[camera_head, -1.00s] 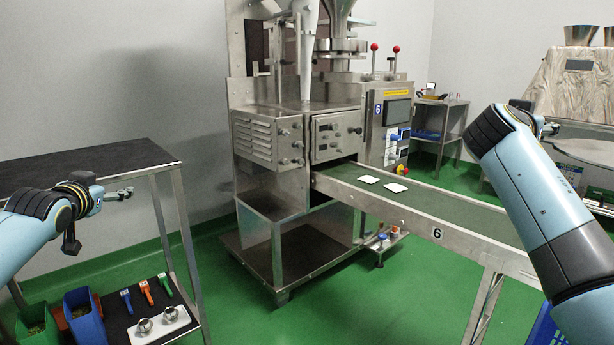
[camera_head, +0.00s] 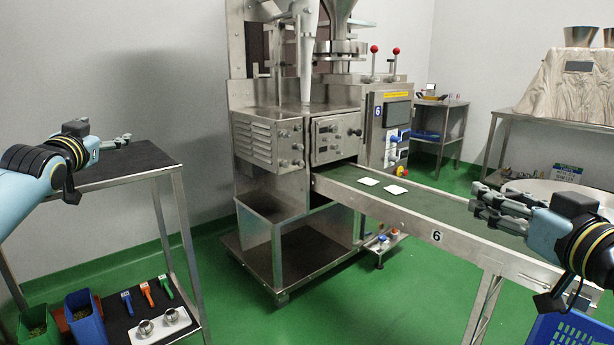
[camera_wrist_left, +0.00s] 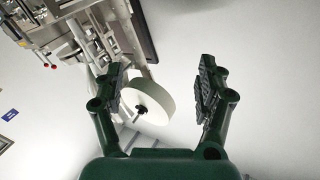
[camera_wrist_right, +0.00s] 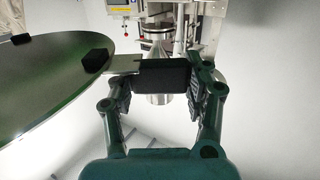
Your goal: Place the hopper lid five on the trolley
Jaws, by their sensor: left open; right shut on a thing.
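A large round metal lid (camera_wrist_right: 45,85) with black grips fills the left of the right wrist view. My right gripper (camera_wrist_right: 165,75) is shut on a black grip block on the lid's tab. In the head view the pale lid (camera_head: 560,188) shows partly behind my right gripper (camera_head: 476,200), above the conveyor's right end. No number on the lid can be read. A black-topped metal trolley (camera_head: 150,158) stands at the left. My left gripper (camera_head: 127,141) is open and empty above its top, and also shows open in the left wrist view (camera_wrist_left: 160,85).
The packing machine (camera_head: 270,140) stands in the middle. Its conveyor (camera_head: 345,188), marked 6, carries two white teabags (camera_head: 382,186). The trolley's lower shelf holds bins and scoops (camera_head: 146,294). A blue crate (camera_head: 575,335) is at the lower right. The trolley's top looks bare.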

